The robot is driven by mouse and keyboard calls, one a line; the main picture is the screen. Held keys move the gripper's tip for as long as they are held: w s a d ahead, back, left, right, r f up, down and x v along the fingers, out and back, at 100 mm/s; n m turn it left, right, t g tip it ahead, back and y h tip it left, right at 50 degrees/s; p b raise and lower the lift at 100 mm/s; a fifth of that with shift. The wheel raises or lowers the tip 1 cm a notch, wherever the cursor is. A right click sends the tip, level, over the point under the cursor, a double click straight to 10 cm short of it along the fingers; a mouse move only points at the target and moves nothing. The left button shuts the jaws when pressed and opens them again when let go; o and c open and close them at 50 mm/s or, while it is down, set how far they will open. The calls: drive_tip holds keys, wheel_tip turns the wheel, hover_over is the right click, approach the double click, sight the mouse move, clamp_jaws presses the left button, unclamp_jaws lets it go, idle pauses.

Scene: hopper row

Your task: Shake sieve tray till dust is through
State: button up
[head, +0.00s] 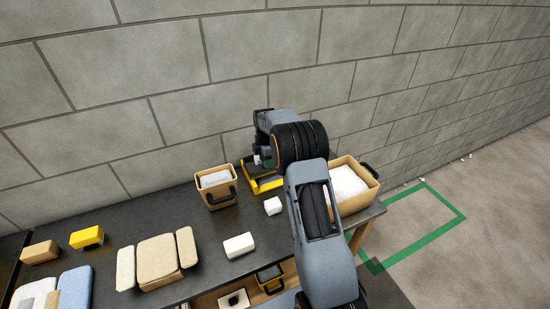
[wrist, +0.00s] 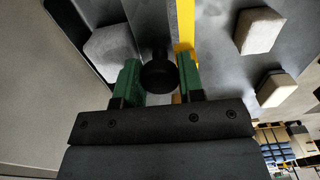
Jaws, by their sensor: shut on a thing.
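The sieve tray (head: 262,186), as far as I can tell, is the yellow-edged piece at the back of the dark table, partly hidden behind my arm. In the wrist view its yellow edge (wrist: 184,30) runs up beside a grey strip. My gripper (wrist: 158,78) has green fingers, one on each side of a round black knob (wrist: 158,72), and is shut on it. In the head view my gripper (head: 262,160) is above the yellow piece, mostly covered by my own wrist. I cannot see the mesh or any dust on it.
A tan bin (head: 217,199) with white contents stands left of the yellow piece, another tan bin (head: 368,186) to its right. A small white block (head: 273,206) and a larger one (head: 239,245) lie in front. Tan pads and a yellow block (head: 87,237) lie left. A block wall stands behind.

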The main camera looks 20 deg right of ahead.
drive_tip(key=shift+a, duration=0.7)
drive_tip(key=shift+d+p, duration=0.4)
drive_tip(key=shift+d, duration=3.5)
drive_tip(key=o, duration=1.2)
